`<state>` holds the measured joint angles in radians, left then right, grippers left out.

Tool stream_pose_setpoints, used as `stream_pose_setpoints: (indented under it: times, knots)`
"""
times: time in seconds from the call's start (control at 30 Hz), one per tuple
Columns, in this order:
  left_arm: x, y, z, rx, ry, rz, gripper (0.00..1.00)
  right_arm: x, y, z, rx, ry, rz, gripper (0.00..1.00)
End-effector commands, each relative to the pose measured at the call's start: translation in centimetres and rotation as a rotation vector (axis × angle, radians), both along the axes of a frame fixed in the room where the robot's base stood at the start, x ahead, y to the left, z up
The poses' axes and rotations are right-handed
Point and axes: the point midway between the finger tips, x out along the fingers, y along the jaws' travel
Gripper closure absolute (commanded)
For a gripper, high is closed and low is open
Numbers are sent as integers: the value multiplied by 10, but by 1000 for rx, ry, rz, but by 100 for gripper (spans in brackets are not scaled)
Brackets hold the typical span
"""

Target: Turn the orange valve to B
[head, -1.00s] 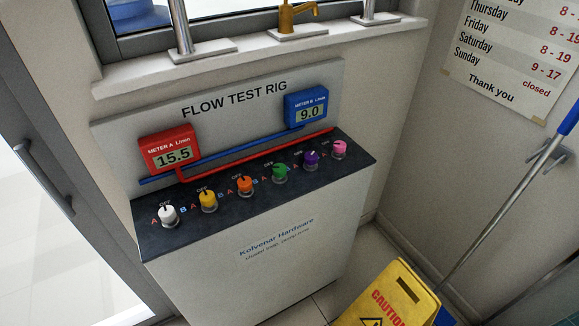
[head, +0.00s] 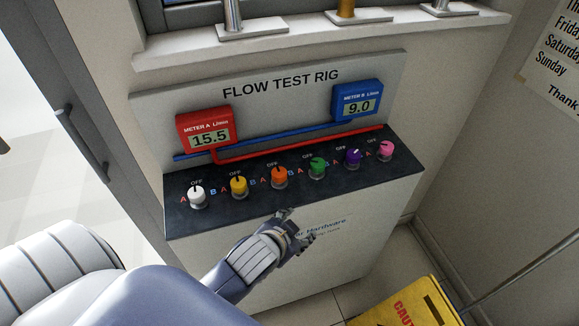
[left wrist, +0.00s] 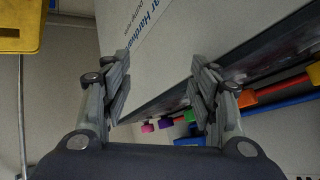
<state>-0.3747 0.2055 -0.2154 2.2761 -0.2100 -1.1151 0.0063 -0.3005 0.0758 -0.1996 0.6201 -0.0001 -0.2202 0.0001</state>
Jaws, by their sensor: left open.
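The orange valve (head: 279,176) is a knob on the dark top of the flow test rig (head: 185,223), third from the left in the row. Its dark pointer line appears to point up toward OFF. The orange knob also shows in the left wrist view (left wrist: 247,98). My left gripper (head: 295,225) is open and empty in front of the rig, below and slightly right of the orange valve, apart from it. In the left wrist view its two fingers (left wrist: 160,85) stand apart with nothing between them. The right gripper is not in view.
White (head: 197,194), yellow (head: 238,186), green (head: 317,167), purple (head: 353,157) and pink (head: 386,150) knobs share the row. Red meter A (head: 206,129) reads 15.5; blue meter B (head: 357,100) reads 9.0. A yellow caution sign (head: 415,306) stands at the lower right.

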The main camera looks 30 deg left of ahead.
Motion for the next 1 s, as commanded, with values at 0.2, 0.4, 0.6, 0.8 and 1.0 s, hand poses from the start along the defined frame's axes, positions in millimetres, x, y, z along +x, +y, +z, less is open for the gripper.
stream_pose_setpoints:
  times: [0.2,0.4,0.6,0.8,1.0]
  knots:
    - [52,-6,47,83,-223,-76,45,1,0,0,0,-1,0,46]
    - [109,-28,125,216,-546,-218,45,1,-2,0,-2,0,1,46]
    - [141,-87,229,431,-976,-488,45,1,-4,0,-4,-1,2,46]
    - [127,-160,290,670,-1331,-845,45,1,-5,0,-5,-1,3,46]
    - [95,-214,285,929,-1552,-1291,45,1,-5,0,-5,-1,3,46]
